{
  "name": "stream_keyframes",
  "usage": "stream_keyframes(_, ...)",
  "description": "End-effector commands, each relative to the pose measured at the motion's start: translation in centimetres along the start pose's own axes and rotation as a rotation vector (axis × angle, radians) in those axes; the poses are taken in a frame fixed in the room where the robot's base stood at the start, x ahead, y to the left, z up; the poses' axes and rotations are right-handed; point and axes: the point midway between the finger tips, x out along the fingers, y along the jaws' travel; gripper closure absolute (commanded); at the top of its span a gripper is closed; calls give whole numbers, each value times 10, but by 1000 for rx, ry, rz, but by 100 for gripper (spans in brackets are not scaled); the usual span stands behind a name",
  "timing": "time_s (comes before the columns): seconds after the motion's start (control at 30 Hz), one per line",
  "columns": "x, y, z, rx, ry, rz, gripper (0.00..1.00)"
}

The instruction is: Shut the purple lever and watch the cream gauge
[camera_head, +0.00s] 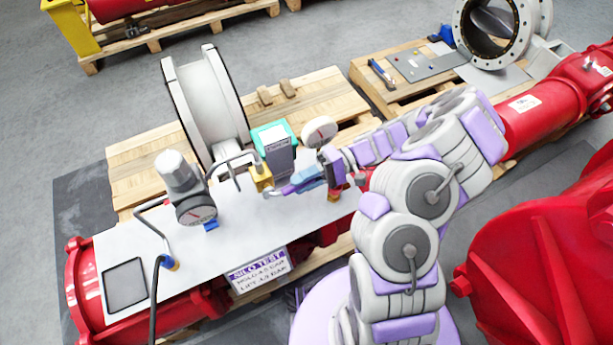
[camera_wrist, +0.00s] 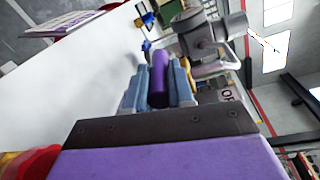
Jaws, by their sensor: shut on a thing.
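The purple lever (camera_wrist: 159,85) lies between the two blue fingers of my gripper (camera_wrist: 158,92) in the wrist view, and the gripper is shut on it. In the head view my gripper (camera_head: 308,179) reaches in from the right to the lever (camera_head: 286,189), beside a yellow valve body (camera_head: 262,178) on the white plate. The fingers hide part of the lever. The round cream gauge (camera_head: 320,131) stands behind my gripper, and its face is too small to read.
A grey regulator with a dark-faced dial (camera_head: 196,209) and bent pipes stands left of the valve; the regulator (camera_wrist: 200,35) also shows in the wrist view. A teal and grey box (camera_head: 276,143) stands close behind the valve. The plate's (camera_head: 120,248) front left holds a dark-framed panel (camera_head: 125,285).

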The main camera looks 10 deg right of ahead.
Motion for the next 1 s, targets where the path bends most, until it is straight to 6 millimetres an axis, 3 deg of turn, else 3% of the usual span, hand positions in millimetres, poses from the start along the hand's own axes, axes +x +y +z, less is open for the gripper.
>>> stream_keyframes(0.27,-1,2,-1,1,4,5,100)
stream_keyframes(0.3,-1,2,-1,1,4,6,76)
stream_keyframes(0.57,-1,1,0,1,2,4,52)
stream_keyframes(1.0,-5,1,0,0,2,4,52)
